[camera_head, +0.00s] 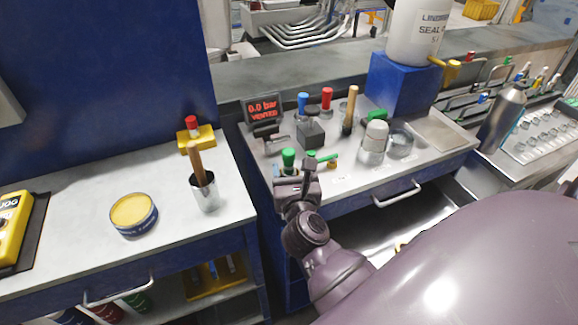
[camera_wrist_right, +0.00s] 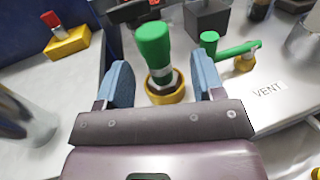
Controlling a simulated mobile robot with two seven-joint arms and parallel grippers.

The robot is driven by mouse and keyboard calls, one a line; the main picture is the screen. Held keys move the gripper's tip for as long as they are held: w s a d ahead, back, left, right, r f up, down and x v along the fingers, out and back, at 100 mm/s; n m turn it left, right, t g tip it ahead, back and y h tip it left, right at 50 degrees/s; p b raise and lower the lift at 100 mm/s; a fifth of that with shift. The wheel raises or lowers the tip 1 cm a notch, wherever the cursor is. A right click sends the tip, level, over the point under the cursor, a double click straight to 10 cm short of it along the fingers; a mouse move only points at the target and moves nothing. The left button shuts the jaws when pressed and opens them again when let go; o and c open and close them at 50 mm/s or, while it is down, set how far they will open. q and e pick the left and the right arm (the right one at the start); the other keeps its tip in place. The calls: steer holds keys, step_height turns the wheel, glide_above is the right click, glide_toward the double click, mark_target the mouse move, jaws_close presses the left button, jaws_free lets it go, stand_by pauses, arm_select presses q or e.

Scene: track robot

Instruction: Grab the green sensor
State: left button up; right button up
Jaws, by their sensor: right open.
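The green sensor (camera_wrist_right: 154,50) has a green cap on a metal body and stands upright in a yellow ring-shaped holder on the right-hand bench. In the head view the green sensor (camera_head: 288,157) shows just behind my right gripper (camera_head: 294,168). In the right wrist view my right gripper (camera_wrist_right: 163,88) is open, with one blue-padded finger on each side of the sensor's lower part. I see a gap between each finger and the sensor. My left gripper is not in view.
A green-handled valve (camera_wrist_right: 232,50) lies close right of the sensor, near the VENT label. A dark block (camera_head: 311,134), a pressure display (camera_head: 262,109), and blue (camera_head: 303,102) and red (camera_head: 326,97) capped items stand behind. A red-capped item (camera_head: 192,125) stands on the left bench.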

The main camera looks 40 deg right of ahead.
mark_target(289, 165)
steer(key=x, duration=0.5)
steer(key=shift+f, duration=0.15)
steer(key=shift+a, duration=0.1)
steer(key=c, duration=1.1)
steer(key=shift+o, duration=0.2)
